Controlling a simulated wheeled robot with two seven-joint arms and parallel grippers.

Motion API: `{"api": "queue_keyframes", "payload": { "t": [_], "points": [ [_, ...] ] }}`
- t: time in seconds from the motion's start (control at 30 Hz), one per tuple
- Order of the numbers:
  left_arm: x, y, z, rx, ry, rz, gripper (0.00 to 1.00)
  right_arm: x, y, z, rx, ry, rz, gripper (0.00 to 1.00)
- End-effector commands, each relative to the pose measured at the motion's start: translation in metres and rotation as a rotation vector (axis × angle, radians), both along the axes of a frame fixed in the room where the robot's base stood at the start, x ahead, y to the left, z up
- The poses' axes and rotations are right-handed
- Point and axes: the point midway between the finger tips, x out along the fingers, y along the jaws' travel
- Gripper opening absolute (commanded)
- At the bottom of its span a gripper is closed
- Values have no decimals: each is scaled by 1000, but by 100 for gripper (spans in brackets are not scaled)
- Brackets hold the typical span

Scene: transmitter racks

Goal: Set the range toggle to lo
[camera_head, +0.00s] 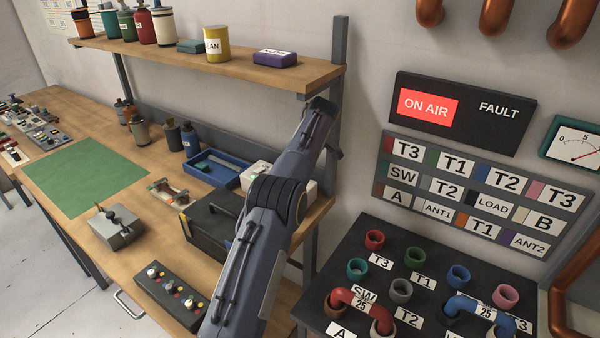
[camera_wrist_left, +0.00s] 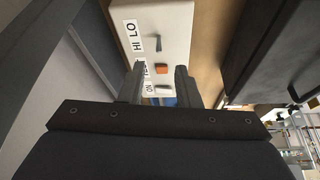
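The range toggle is a small grey lever (camera_wrist_left: 158,43) on a cream box (camera_wrist_left: 178,20) in the left wrist view. A white HI LO label (camera_wrist_left: 134,37) lies beside it. The lever appears to lean toward the HI end, though it is small. My left gripper (camera_wrist_left: 160,68) is open and empty, its two fingers apart, with the lever beyond the fingertips. An orange button (camera_wrist_left: 161,70) and a white switch (camera_wrist_left: 163,88) show between the fingers. In the head view the cream box (camera_head: 264,172) is partly hidden by my arm, and the gripper is hidden. My right gripper is not in view.
A black case (camera_head: 213,222) stands beside the cream box, and a blue tray (camera_head: 225,172) lies behind it. A shelf (camera_head: 250,72) with its post (camera_head: 338,50) rises close to my arm. The green mat (camera_head: 85,175) is bare.

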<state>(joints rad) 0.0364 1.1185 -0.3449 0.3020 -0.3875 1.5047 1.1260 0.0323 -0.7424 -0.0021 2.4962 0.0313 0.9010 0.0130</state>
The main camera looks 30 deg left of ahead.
Motion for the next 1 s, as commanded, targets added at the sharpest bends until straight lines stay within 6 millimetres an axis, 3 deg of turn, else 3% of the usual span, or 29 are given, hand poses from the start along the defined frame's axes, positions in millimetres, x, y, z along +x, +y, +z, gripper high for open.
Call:
{"api": "queue_keyframes", "payload": {
  "t": [0.17,0.6,0.97,1.0],
  "points": [
    [0,4,-9,0,3,1,30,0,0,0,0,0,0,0],
    [6,26,-65,-1,1,0,30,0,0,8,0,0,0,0],
    [7,29,-72,-1,0,-1,30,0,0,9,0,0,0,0],
    [7,29,-72,-1,0,-1,26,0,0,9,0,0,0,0]
  ]
}}
